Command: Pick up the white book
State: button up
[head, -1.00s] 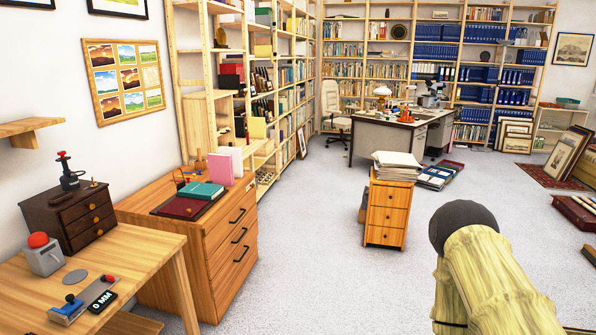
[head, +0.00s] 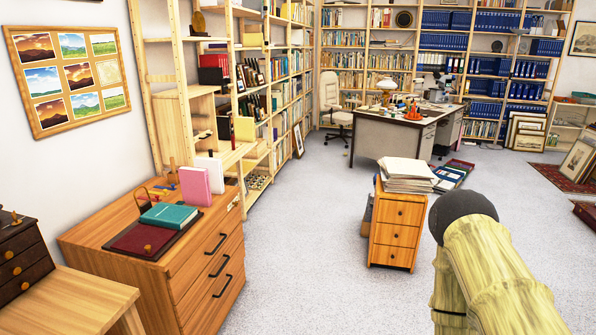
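A white book (head: 208,170) stands upright on the wooden dresser (head: 100,232) at the left in the head view. A pink book (head: 196,192) stands directly in front of it and hides part of it; I cannot tell whether the two touch. My arm shows at the lower right, but my gripper is not visible. The white book is well to the left of my arm.
A teal book (head: 170,215) and a dark red item (head: 140,240) lie in front of the pink book. Tall shelves (head: 160,100) rise behind the dresser. A small drawer cabinet (head: 396,232) bears stacked paper (head: 405,170). Pale floor (head: 300,260) between is open.

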aim_at(214, 166)
jog(key=i, duration=3.25)
jog(key=u, duration=1.05)
